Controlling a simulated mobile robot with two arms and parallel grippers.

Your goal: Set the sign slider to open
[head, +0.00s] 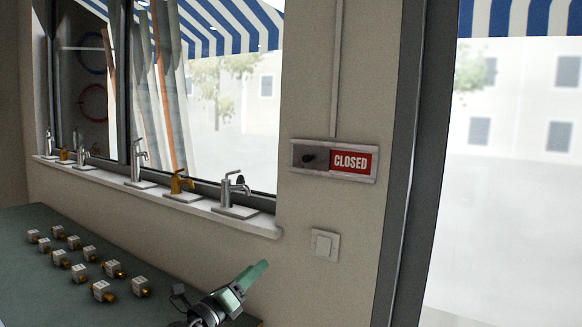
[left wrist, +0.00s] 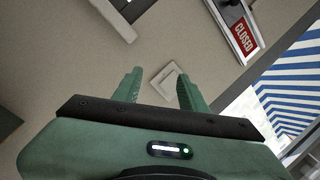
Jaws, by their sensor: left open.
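The sign slider (head: 333,160) is a pale frame fixed to the wall between the window and the door. A red panel reading CLOSED (head: 350,161) shows at its right, and a dark knob (head: 309,158) sits at its left. My left gripper (head: 262,268) is below and left of the sign, apart from it. In the left wrist view its two green fingers (left wrist: 158,88) are spread with nothing between them. The red CLOSED panel (left wrist: 243,37) shows there at the upper right, with part of the frame cut off. My right gripper is in neither view.
A light switch (head: 324,244) is on the wall below the sign. A window sill (head: 160,195) with several taps juts out at left. A green table (head: 35,285) holds several small brass-and-white fittings. The door frame (head: 408,165) stands right of the sign.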

